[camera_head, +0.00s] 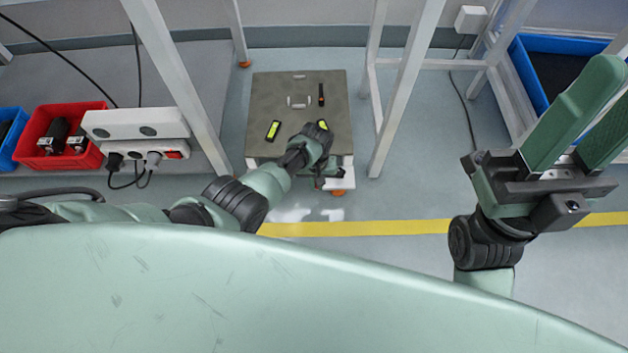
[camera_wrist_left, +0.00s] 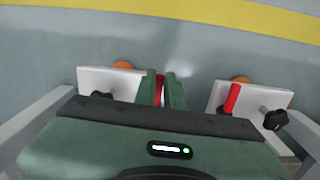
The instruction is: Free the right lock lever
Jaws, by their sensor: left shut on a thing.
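My left gripper (camera_head: 320,158) reaches down over the near right side of a low grey-topped cart (camera_head: 275,95). In the left wrist view its two green fingers (camera_wrist_left: 164,90) are close together on a red lever (camera_wrist_left: 160,87), mostly hidden between them. That view looks back toward the yellow floor line, so its left side matches the cart's right side. A second red lever (camera_wrist_left: 231,98) stands free on the other white plate (camera_wrist_left: 217,93), beside a black knob (camera_wrist_left: 275,119). My right gripper (camera_head: 600,118) is raised at the right, its fingers apart and empty.
White frame legs (camera_head: 405,85) stand on both sides of the cart. A red bin (camera_head: 62,119) and a white power strip (camera_head: 137,123) are at the left. A blue bin (camera_head: 524,70) is at the right. The floor before the cart, with a yellow line (camera_head: 385,227), is clear.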

